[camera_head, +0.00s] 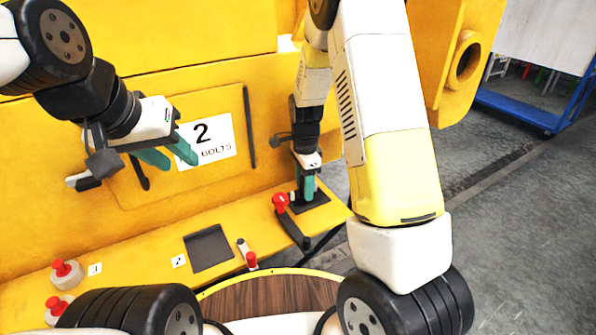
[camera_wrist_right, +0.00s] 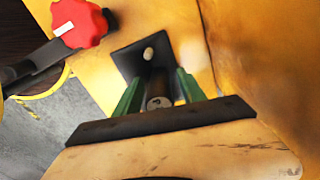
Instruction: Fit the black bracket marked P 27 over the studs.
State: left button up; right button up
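My left gripper (camera_head: 178,158) hangs in front of the yellow wall. Its green fingers stand apart with nothing between them. My right gripper (camera_head: 306,197) points down over a black plate (camera_head: 318,197) on the right of the yellow ledge; the plate also shows in the right wrist view (camera_wrist_right: 128,62). In the right wrist view, a dark cylinder with a grey round end (camera_wrist_right: 158,103) stands between the green fingers, with apparent gaps beside it. A pale round end (camera_wrist_right: 148,53) shows on the plate beyond. No P 27 marking is readable, so I cannot tell whether this plate is the bracket.
A red knob (camera_head: 280,201) with a dark arm stands beside the right gripper. A dark square pad (camera_head: 208,249) lies on the ledge, near a small red-and-white part (camera_head: 251,260). Red-topped pieces (camera_head: 66,272) stand at the left. A wooden round table (camera_head: 270,295) is in front.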

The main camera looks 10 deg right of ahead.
dwell(0.3)
jog(key=shift+r, duration=7.95)
jog(key=s+d+r+n+t, duration=0.1)
jog(key=s+r+n+t, duration=0.1)
jog(key=s+n, duration=0.3)
jog(key=s+d+r+n+t+y, duration=0.1)
jog(key=s+r+n+t, duration=0.1)
jog(key=s+r+n, duration=0.3)
jog(key=s+d+r+n+t+y, duration=0.1)
jog(key=s+r+n, duration=0.3)
jog(key=s, duration=0.8)
jog(key=shift+n+t, duration=0.6)
jog(key=shift+n, duration=0.4)
